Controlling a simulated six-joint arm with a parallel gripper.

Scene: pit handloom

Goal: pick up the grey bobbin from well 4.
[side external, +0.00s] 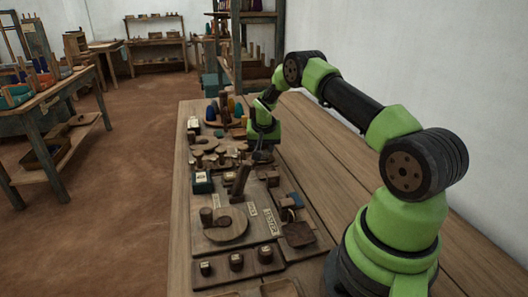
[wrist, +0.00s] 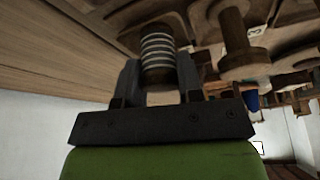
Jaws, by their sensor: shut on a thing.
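The grey bobbin (wrist: 158,58), wound with pale grey thread in rings, stands between the two fingers of my gripper (wrist: 159,80) in the wrist view. The fingers are shut on it from both sides. In the side external view my gripper (side external: 262,153) is low over the middle of the workbench, pointing down. The bobbin is too small and covered to make out there. Well 4 is not clearly readable, and I cannot tell whether the bobbin is clear of its seat.
A brown wooden spool (wrist: 238,40) stands close to the right of my gripper, near a label reading 3. Dark blue and orange cones (side external: 229,107) stand at the bench's far end. A dark upright post (side external: 241,178) stands in front. The bench's right side is bare planks (side external: 318,150).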

